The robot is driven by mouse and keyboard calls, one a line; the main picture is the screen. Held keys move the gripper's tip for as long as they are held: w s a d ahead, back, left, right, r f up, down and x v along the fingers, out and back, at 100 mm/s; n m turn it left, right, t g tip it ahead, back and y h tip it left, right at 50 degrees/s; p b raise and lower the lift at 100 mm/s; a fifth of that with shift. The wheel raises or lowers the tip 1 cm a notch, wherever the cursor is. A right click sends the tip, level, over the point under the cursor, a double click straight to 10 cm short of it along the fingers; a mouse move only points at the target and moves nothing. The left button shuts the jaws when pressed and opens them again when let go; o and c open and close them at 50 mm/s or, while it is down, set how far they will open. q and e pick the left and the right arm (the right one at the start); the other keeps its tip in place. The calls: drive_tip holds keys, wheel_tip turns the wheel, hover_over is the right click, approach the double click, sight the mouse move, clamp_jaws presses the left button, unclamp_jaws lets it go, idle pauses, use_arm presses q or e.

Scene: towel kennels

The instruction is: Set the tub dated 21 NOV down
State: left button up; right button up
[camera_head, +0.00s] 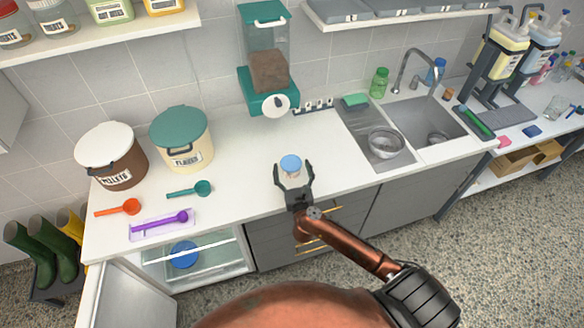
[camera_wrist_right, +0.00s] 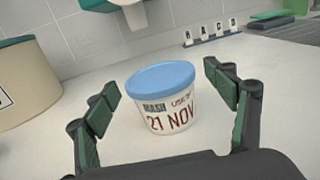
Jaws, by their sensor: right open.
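The tub dated 21 NOV (camera_wrist_right: 168,105) is small and white with a blue lid, and its label also reads MASH. In the head view the tub (camera_head: 291,166) is upright on the white counter (camera_head: 240,190), near its front edge. My right gripper (camera_head: 294,176) is open, with one finger on each side of the tub. In the right wrist view the gripper (camera_wrist_right: 155,105) shows a gap between the tub and each finger. The tub's base appears to rest on the counter. My left gripper is not in view.
A teal dispenser (camera_head: 268,70) stands behind the tub. A teal scoop (camera_head: 190,189), two lidded buckets, the nearer-left brown one (camera_head: 112,160), and a purple scoop (camera_head: 160,222) are to the left. A sink (camera_head: 425,115) is right. The counter around the tub is clear.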

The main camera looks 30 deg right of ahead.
drive_tip(key=v, duration=1.2)
drive_tip(key=shift+r, duration=0.1)
